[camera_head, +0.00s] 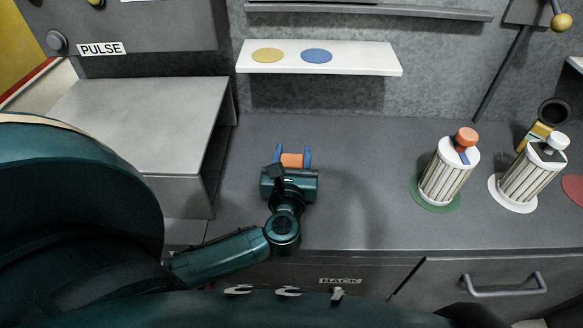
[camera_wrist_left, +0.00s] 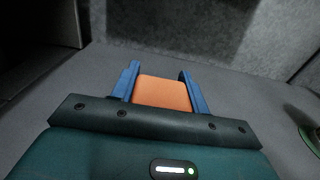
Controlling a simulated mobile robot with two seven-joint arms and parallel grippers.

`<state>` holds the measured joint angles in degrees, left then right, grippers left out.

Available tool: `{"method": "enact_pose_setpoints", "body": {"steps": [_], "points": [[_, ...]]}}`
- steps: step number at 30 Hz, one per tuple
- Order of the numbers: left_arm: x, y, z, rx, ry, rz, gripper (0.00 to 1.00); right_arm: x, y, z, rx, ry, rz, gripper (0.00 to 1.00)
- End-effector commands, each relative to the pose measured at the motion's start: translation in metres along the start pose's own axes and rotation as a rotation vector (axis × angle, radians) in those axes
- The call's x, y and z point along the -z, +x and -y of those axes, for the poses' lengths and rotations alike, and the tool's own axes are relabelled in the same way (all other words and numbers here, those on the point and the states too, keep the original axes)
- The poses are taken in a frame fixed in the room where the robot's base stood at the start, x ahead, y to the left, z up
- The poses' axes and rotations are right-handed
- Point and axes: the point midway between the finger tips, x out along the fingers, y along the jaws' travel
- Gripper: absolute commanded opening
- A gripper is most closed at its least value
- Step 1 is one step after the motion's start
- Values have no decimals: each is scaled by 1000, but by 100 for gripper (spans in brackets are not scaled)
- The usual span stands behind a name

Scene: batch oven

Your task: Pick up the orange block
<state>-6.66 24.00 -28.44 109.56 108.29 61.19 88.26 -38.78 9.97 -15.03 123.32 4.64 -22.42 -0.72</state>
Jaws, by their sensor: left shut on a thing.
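The orange block (camera_head: 292,160) is on or just above the grey counter, left of the middle in the head view. My left gripper (camera_head: 293,157) is shut on it, with one blue finger on each side. In the left wrist view the orange block (camera_wrist_left: 163,93) fills the space between the blue fingers of my left gripper (camera_wrist_left: 160,88). Its lower part is hidden by the gripper body. I cannot tell whether the block touches the counter. My right gripper is not in view.
A grey metal box (camera_head: 140,120) stands left of the gripper. A white shelf (camera_head: 350,60) with yellow and blue discs is on the back wall. Two ribbed canisters (camera_head: 447,175) (camera_head: 532,172) stand at the right. The counter between gripper and canisters is clear.

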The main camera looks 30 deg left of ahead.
Motion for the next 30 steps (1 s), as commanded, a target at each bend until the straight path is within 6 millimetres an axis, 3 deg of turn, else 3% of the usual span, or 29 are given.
{"method": "enact_pose_setpoints", "body": {"steps": [5,14,24,30], "points": [[0,0,0,0,0,0,13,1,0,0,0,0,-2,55],[-8,0,0,0,-3,0,13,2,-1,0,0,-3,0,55],[-74,0,0,-1,-6,1,13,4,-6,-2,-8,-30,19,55],[-97,0,0,-1,-2,2,13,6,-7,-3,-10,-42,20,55]]}}
